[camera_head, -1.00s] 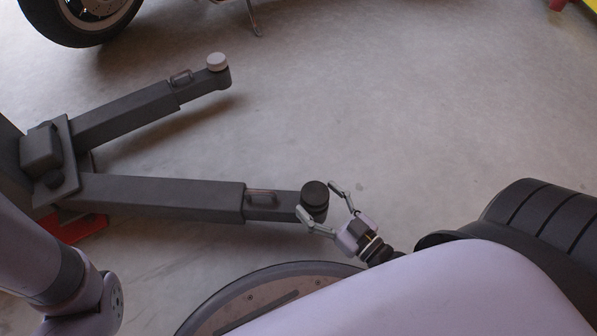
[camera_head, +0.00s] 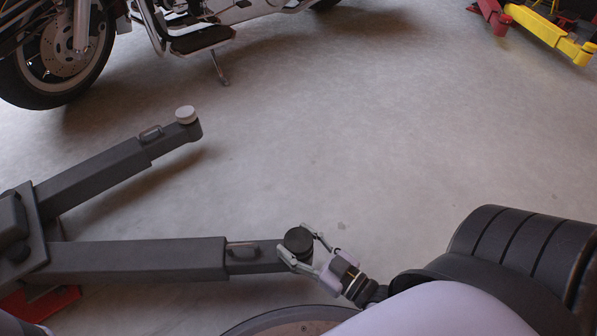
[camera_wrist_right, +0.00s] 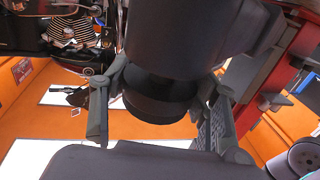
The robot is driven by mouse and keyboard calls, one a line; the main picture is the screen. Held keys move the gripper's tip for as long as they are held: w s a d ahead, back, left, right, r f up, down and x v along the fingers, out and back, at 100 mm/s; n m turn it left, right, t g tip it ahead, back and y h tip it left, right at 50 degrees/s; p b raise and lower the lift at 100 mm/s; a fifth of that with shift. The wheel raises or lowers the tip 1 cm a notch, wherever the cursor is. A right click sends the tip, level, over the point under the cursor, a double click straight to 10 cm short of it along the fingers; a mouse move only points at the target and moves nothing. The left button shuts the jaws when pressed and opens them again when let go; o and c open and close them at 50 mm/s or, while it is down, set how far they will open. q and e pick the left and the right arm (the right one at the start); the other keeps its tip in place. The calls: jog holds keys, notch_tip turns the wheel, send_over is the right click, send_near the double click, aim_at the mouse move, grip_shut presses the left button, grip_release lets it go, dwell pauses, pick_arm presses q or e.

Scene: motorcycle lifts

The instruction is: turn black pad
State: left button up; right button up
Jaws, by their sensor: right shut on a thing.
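The black pad (camera_head: 299,240) is a round dark disc at the end of the nearer grey lift arm (camera_head: 140,258). My right gripper (camera_head: 301,248) is shut on the black pad, one finger on each side of it. In the right wrist view the black pad (camera_wrist_right: 160,100) sits between the two fingers of the right gripper (camera_wrist_right: 158,118). A white pad (camera_head: 186,114) tops the farther lift arm (camera_head: 110,172). My left gripper is not in view.
A motorcycle (camera_head: 150,30) stands at the upper left with its kickstand down. A yellow and red lift (camera_head: 545,35) is at the upper right. The concrete floor (camera_head: 380,130) beyond the black pad is clear.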

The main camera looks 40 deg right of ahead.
jog(key=c, duration=0.4)
jog(key=shift+n+y, duration=0.4)
jog(key=shift+y, duration=0.2)
